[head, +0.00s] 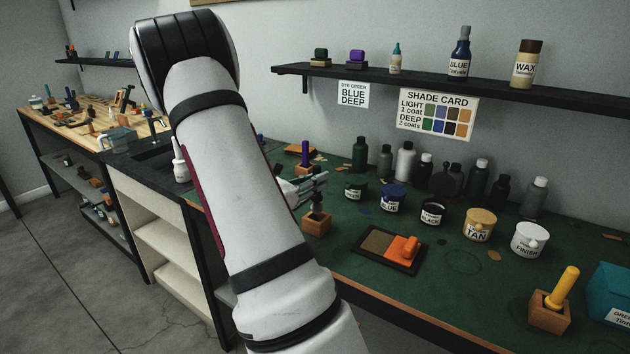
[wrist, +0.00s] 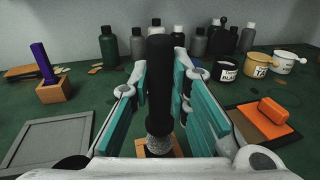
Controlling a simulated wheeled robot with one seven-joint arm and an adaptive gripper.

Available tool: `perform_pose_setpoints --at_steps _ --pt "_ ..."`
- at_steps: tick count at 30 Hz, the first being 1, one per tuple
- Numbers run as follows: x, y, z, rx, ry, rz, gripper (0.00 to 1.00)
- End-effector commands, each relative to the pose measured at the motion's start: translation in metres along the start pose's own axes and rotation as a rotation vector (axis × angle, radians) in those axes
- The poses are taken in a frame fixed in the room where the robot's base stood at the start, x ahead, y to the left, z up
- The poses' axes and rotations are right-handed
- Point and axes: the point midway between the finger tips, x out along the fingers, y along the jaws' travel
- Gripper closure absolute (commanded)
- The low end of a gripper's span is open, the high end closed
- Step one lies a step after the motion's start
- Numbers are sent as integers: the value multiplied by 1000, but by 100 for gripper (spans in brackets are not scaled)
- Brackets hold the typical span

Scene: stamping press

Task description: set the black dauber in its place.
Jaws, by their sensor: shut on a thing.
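My gripper (head: 308,188) is shut on the black dauber (wrist: 160,85). The dauber stands about upright between the teal finger pads in the wrist view, with its grey woolly end (wrist: 158,146) down. A small wooden block (head: 317,224) is right below it; a strip of the block also shows in the wrist view (wrist: 140,150). The woolly end is at the block's top, but I cannot tell whether it is in the hole or just above it. In the head view the dauber is mostly hidden by the fingers.
A purple dauber (wrist: 43,64) stands in its block to the left, a yellow one (head: 563,288) at the right. Labelled pots, including BLACK (head: 432,212), and several bottles stand behind. An orange block (head: 404,248) lies on a dark tray. A grey framed panel (wrist: 48,146) lies left.

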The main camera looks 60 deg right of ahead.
Motion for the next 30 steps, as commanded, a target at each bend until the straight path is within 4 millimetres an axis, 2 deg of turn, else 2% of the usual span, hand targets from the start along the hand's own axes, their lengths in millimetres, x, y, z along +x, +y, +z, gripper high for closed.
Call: perform_pose_setpoints --at_steps 14,30 --pt "0 0 0 0 0 0 100" --pt "0 0 -15 -1 0 0 100"
